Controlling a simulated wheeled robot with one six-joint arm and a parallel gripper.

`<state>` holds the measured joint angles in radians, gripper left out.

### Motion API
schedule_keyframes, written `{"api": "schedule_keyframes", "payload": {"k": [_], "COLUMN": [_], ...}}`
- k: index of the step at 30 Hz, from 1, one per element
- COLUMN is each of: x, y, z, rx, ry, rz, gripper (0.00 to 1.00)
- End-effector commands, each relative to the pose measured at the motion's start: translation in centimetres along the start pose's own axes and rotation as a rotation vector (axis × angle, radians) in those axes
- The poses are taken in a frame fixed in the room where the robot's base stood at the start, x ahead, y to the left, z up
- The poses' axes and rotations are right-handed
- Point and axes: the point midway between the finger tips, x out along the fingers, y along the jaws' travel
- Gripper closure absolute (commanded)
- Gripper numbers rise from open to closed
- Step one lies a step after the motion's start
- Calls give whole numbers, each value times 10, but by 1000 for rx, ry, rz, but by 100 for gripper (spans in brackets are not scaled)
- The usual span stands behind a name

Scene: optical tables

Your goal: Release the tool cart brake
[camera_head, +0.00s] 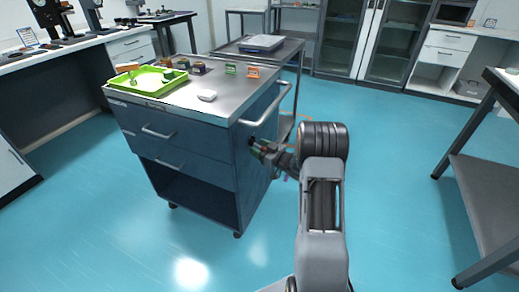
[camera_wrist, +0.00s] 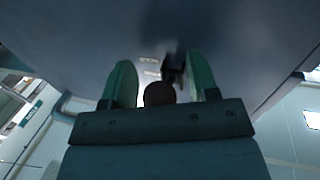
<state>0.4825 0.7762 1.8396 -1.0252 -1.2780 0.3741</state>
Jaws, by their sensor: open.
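The tool cart (camera_head: 190,145) is a dark blue-grey cabinet with a steel top, drawers and an open lower shelf. My gripper (camera_head: 255,147) is at the cart's right side panel, below the side push handle (camera_head: 270,105). A small dark part (camera_head: 250,140) shows on that panel at the fingertips; I cannot tell for sure that it is the brake. In the wrist view my gripper's green fingers (camera_wrist: 160,70) are apart, facing the panel (camera_wrist: 90,40). A dark lever-like part (camera_wrist: 175,68) and a dark round shape (camera_wrist: 160,94) show between them. I cannot tell whether the fingers touch the lever-like part.
On the cart top are a green tray (camera_head: 150,79), a white block (camera_head: 207,95) and several small boxes. A second cart (camera_head: 262,45) stands behind. A table (camera_head: 490,190) stands at the right. The blue floor (camera_head: 390,200) between is clear.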

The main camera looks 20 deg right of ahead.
Motion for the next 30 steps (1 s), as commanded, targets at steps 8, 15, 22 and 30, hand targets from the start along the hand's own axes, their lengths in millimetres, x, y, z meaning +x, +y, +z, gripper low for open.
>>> {"api": "schedule_keyframes", "payload": {"k": [8,15,22,30], "x": [0,0,0,-2], "y": [0,0,-2,0], "z": [0,0,-1,-9], "rx": [0,0,-1,-23], "ry": [0,0,-2,-80], "rz": [-1,-1,-2,-9], "gripper": [58,81,94,95]}}
